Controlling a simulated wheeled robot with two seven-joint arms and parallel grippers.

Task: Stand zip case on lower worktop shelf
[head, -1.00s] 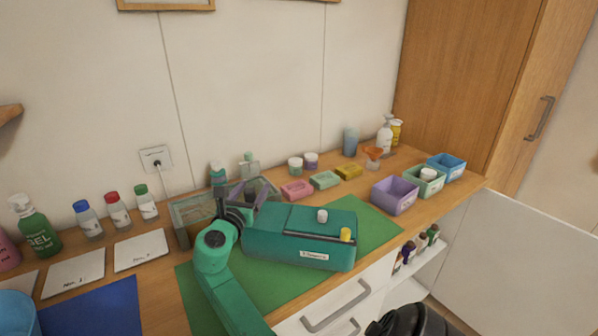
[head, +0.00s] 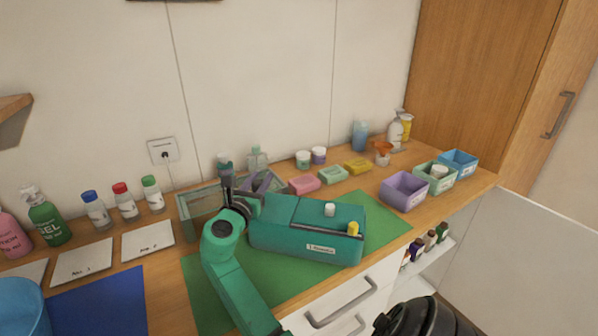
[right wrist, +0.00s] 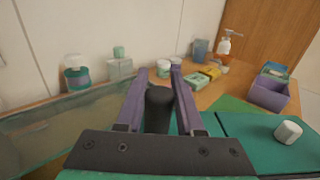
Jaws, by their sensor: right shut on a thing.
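The teal zip case (head: 285,238) lies on the green mat (head: 385,228) on the worktop, its label facing the front. My right gripper (head: 262,181), with purple fingers, is at the case's left end. In the right wrist view its fingers (right wrist: 159,72) are on either side of a dark rounded piece (right wrist: 158,108), apparently the case's handle, beside the teal case (right wrist: 255,140). The lower shelf (head: 428,257) is under the worktop at right. My left gripper is not in view.
A glass box (head: 190,217) stands just behind my right gripper. Soap bars (head: 333,175) and purple, green and blue bins (head: 404,191) line the back and right. Small bottles (head: 430,238) stand on the lower shelf, leaving bare shelf in front. Drawers (head: 345,300) are below the mat.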

